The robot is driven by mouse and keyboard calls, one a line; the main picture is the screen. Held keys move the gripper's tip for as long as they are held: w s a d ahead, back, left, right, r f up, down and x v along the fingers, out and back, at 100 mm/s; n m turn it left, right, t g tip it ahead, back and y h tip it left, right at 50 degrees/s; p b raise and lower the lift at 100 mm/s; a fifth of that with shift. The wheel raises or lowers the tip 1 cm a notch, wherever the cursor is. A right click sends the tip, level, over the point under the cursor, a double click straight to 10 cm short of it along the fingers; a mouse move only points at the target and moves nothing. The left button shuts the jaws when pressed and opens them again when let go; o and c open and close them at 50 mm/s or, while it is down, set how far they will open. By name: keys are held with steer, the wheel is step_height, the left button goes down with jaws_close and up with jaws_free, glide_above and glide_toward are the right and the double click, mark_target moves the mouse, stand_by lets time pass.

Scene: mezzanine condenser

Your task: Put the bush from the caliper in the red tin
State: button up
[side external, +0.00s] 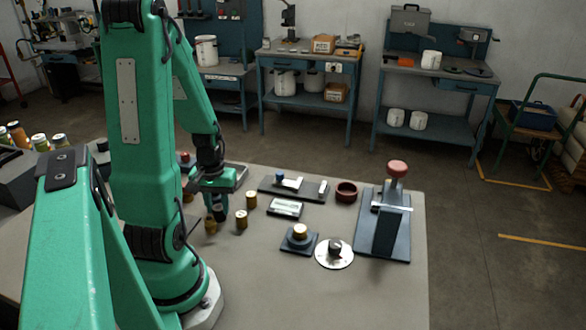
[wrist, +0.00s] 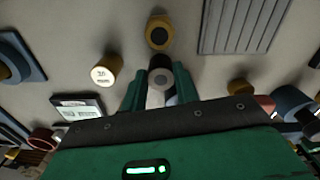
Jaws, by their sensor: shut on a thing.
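My gripper (wrist: 158,92) is shut on a small grey-faced bush (wrist: 161,78) with a dark central hole. In the side view my gripper (side external: 218,208) is low over the left part of the bench, and the held bush cannot be made out clearly there. The red tin (side external: 346,192) is a small open round dish at the back of the bench, well right of my gripper. It shows in the wrist view (wrist: 42,138) at lower left. A flat dark fixture with bright metal parts (side external: 293,187) lies left of the tin; I cannot tell whether it is the caliper.
Brass cylinders (side external: 241,219) stand close to my gripper; one with a dark hole (wrist: 159,33) is just ahead.

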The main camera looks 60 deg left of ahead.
mark_target(218, 207)
steer(key=shift+r, duration=0.1)
steer(key=shift+r, duration=1.7)
steer(key=w+d+r, duration=0.4)
steer(key=d+r, duration=0.3)
steer(key=d, duration=0.3)
steer(key=shift+w+d+r, duration=0.2)
steer(key=shift+w+d, duration=0.15)
steer(key=w+a, duration=0.2)
steer(key=w, duration=2.9)
steer(key=shift+a+f, duration=0.15)
steer(key=shift+w+f, duration=0.1)
steer(key=shift+f, duration=3)
